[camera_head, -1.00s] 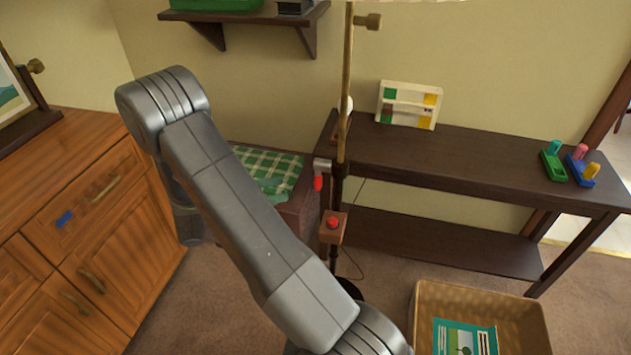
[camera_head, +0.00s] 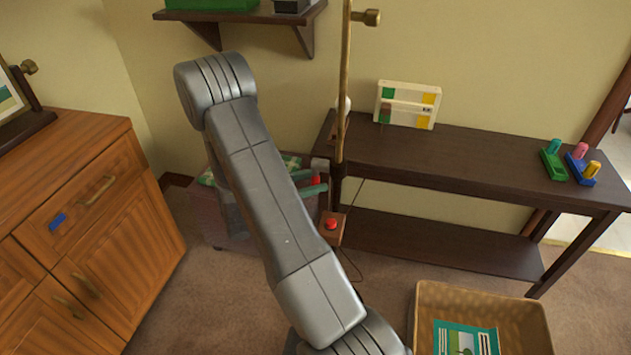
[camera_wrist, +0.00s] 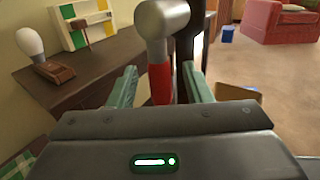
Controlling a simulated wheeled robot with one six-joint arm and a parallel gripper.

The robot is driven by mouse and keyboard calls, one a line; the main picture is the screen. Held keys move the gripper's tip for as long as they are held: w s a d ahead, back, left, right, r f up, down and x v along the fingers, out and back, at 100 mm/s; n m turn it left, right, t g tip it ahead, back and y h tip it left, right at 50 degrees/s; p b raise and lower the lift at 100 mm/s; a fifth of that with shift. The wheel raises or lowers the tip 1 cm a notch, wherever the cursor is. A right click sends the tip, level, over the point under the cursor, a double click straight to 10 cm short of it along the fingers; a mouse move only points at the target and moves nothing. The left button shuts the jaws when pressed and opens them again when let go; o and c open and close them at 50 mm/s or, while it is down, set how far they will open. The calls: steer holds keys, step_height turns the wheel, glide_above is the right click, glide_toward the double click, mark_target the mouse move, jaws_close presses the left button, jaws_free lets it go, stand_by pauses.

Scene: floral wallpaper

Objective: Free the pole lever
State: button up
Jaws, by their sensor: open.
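The pole lever has a grey metal head and a red grip (camera_wrist: 160,82); in the head view its red part (camera_head: 316,180) shows beside the pole. The pole (camera_head: 345,90) is brass above and dark lower down. My gripper (camera_wrist: 158,88) is open, with one teal finger on each side of the red grip. The grip stands between the fingers, with a visible gap on the left; contact on the right cannot be told. In the head view the teal fingertips (camera_head: 312,184) reach to the lever from the left, and my arm hides the rest of the gripper.
A box with a red button (camera_head: 331,224) is on the pole below the lever. A dark console table (camera_head: 470,165) stands right of the pole. A wicker basket (camera_head: 425,300) is on the floor at front right. A wooden cabinet (camera_head: 100,250) stands at left.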

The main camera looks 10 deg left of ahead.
steer(key=shift+w+d, duration=0.2)
steer(key=shift+d, duration=0.15)
jaws_close()
